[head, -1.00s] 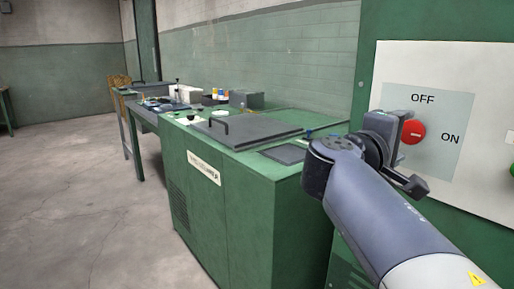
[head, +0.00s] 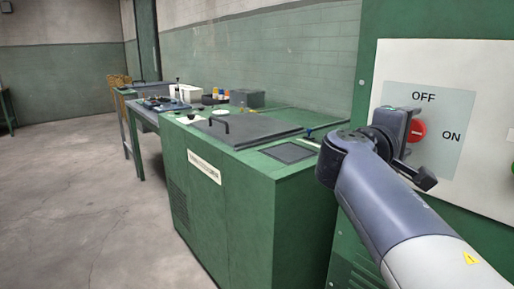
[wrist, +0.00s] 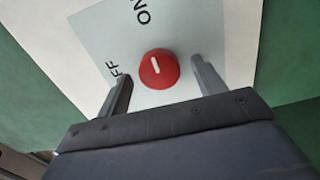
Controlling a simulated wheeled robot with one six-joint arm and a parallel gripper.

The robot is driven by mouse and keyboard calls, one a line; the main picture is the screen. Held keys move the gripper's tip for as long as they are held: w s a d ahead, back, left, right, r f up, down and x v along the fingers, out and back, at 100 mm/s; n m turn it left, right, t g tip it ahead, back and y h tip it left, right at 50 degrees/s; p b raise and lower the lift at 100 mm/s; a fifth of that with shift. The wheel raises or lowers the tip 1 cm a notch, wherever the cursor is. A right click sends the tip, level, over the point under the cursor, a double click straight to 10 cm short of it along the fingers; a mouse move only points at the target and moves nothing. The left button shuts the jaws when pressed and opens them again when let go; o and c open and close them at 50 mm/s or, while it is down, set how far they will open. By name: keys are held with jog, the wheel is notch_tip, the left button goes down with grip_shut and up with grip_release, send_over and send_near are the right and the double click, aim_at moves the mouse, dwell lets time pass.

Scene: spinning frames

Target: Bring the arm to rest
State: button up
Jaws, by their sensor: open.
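A red round knob (head: 417,130) sits on a pale panel marked OFF above and ON to the right. It also shows in the wrist view (wrist: 159,69), where its white mark points roughly toward ON. My gripper (head: 418,148) is in front of the panel, near the knob, and partly covers it in the head view. In the wrist view my gripper (wrist: 161,82) is open and empty. One finger shows on each side of the knob, with clear gaps. How far the fingertips are from the panel is hard to tell.
A green cabinet (head: 240,215) with a dark flat lid (head: 240,128) stands left of my arm. The concrete floor (head: 80,200) at left is clear.

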jog(key=p+v, duration=0.1)
jog(key=v, duration=0.9)
jog(key=w+d+n+p, duration=0.6)
jog(key=d+n+p, duration=0.2)
jog(key=n+p, duration=0.9)
jog(key=p, duration=0.4)
jog(key=shift+w+d+n, duration=0.3)
dwell(0.7)
dwell(0.4)
